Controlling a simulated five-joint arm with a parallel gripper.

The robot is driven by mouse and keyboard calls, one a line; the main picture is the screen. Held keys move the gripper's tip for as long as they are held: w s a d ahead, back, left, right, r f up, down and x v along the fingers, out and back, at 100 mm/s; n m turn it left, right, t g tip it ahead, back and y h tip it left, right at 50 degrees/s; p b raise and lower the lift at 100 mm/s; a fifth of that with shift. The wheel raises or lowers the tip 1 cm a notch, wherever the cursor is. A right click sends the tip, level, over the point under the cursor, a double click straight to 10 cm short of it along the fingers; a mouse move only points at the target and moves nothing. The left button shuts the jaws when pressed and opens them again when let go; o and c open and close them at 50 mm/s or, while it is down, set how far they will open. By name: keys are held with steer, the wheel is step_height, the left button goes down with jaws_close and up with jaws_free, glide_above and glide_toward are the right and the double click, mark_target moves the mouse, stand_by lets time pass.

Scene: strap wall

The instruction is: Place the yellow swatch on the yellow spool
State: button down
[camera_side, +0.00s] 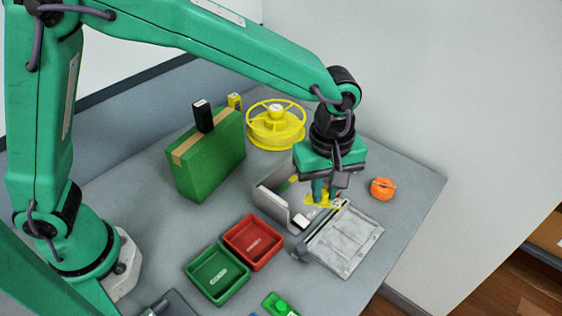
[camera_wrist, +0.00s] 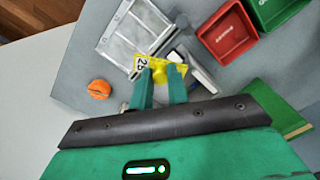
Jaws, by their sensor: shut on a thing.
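The yellow swatch (camera_side: 323,201) is a small flat yellow piece, held between the fingers of my gripper (camera_side: 325,197). In the wrist view the swatch (camera_wrist: 171,72) shows a white patch with dark marks beyond the fingertips of my gripper (camera_wrist: 160,76). My gripper is shut on it, over the edge between an open grey box and a grey panel. The yellow spool (camera_side: 275,128) stands at the back of the table, left of and behind my gripper. It has a spoked top ring and a pale hub. The spool is not in the wrist view.
The grey box (camera_side: 272,207) and grey panel (camera_side: 345,241) lie around my gripper. A green block (camera_side: 209,158) with a tan strap stands left, a black item (camera_side: 202,117) on top. Red (camera_side: 253,242) and green trays (camera_side: 217,273) lie in front. An orange round thing (camera_side: 382,189) sits right.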

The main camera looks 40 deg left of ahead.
steer(key=w+a+r+n, duration=0.4)
steer(key=w+a+n, duration=0.3)
steer(key=a, duration=0.4)
steer(key=w+a+r+n, duration=0.3)
steer(key=w+a+n, duration=0.2)
steer(key=w+a, duration=0.55)
glide_above(276, 108)
step_height(276, 108, down, 7)
steer(key=shift+a, duration=0.1)
steer(key=shift+f, duration=0.1)
steer(key=shift+f, duration=1.9)
steer(key=shift+f, duration=0.1)
steer(key=c, duration=1.4)
jaws_free()
steer(key=shift+o, duration=0.2)
